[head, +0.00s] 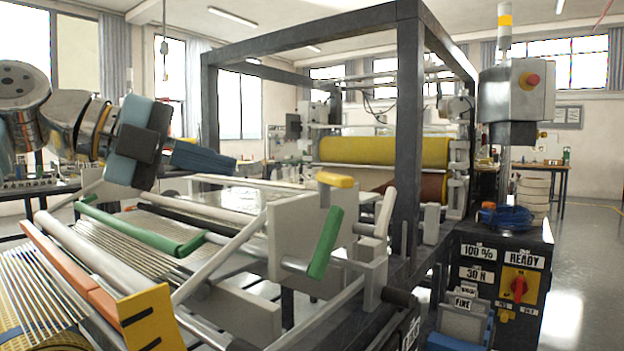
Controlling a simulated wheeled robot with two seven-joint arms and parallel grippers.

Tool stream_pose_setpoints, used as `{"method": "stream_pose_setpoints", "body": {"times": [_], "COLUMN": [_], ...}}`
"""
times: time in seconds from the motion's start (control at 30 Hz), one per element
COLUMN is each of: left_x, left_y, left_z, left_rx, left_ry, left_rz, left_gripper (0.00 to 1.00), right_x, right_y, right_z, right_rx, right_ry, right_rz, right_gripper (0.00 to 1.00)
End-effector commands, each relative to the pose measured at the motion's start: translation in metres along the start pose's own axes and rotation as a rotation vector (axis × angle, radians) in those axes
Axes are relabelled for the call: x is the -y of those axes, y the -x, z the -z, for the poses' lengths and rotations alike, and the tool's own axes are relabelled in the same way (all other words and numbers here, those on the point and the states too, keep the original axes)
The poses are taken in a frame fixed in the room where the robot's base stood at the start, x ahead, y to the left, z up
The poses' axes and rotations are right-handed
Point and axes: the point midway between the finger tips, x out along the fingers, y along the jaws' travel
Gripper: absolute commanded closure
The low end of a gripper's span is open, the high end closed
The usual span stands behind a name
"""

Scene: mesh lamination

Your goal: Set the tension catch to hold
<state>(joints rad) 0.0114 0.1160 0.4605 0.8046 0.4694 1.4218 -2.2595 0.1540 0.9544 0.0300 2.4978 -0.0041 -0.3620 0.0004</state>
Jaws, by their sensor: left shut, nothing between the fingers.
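My left gripper (232,164) comes in from the left, with its blue fingers shut and empty, pointing right above the mesh frame. It is apart from the levers, left of a pale side plate (296,232). On and beside this plate are a green-handled lever (325,243), slanting and roughly upright, a yellow-topped lever (336,180) and a pale lever (385,211). I cannot tell which part is the tension catch, or its setting. My right gripper is not in view.
A dark upright post (409,130) stands behind the levers. A black cabinet (480,254) at the right carries READY, 100 % and 30 N labels and a red knob (519,289). Pale, green and orange bars cross the mesh at the lower left.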

Motion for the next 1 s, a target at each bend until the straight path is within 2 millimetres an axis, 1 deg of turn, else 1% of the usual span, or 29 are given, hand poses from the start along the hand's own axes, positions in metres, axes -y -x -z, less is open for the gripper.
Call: {"method": "stream_pose_setpoints", "body": {"times": [0.17,0.5,0.6,0.7,0.8,1.0], "left_x": [0.0,0.001,0.008,0.011,0.012,0.012], "left_y": [-0.026,-0.098,-0.112,-0.124,-0.131,-0.135], "left_z": [0.001,0.001,0.001,0.001,0.001,0.0], "left_rx": [-0.005,-0.005,-0.004,-0.003,-0.001,-0.001], "left_ry": [0.0,0.0,-0.001,-0.001,-0.001,0.0], "left_rz": [-0.002,-0.002,-0.002,-0.001,-0.001,0.0], "left_gripper": [1.0,1.0,1.0,1.0,1.0,1.0], "right_x": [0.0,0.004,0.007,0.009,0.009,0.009], "right_y": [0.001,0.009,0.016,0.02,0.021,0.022], "right_z": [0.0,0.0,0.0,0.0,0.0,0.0], "right_rx": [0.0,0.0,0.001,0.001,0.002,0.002], "right_ry": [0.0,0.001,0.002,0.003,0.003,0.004], "right_rz": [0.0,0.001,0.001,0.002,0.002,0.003], "right_gripper": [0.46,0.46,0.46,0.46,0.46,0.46]}}
